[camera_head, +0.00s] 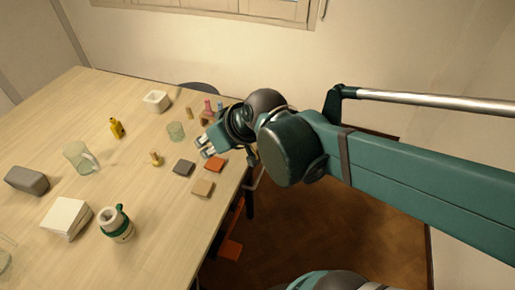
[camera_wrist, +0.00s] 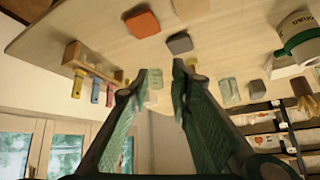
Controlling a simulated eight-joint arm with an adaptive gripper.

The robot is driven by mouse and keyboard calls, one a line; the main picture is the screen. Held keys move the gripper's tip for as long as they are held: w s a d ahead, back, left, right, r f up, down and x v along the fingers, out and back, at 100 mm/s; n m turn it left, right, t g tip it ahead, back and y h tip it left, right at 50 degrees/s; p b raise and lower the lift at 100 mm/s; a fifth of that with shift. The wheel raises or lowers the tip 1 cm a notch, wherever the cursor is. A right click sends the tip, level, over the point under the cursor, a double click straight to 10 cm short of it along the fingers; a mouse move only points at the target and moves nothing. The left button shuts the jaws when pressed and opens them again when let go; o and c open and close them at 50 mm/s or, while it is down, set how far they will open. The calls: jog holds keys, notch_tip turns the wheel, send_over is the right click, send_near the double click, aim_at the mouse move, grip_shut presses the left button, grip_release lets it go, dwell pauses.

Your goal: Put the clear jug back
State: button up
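The clear jug (camera_head: 80,157), a see-through vessel with a handle on its right side, stands upright on the left half of the table. A clear vessel (camera_wrist: 230,91) in the wrist view looks like the same jug. My gripper (camera_head: 207,148) is over the table's right part, near the tiles and well to the right of the jug. In the wrist view my gripper (camera_wrist: 164,69) has its two fingers apart with nothing held between them.
A clear tumbler (camera_head: 176,131), wooden stamp (camera_head: 155,158), yellow bottle (camera_head: 116,127) and white bowl (camera_head: 157,101) stand between or behind. White-green jar (camera_head: 117,226), white stack (camera_head: 66,216) and grey block (camera_head: 27,180) stand near the jug. Flat tiles (camera_head: 202,187) lie by the right edge.

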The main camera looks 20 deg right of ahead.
jog(key=s+d+r+m+h, duration=0.1)
jog(key=s+d+m+h, duration=0.2)
jog(key=s+d, duration=0.5)
jog(key=d, duration=0.3)
jog(key=shift+s+m, duration=0.3)
jog(key=shift+m, duration=0.1)
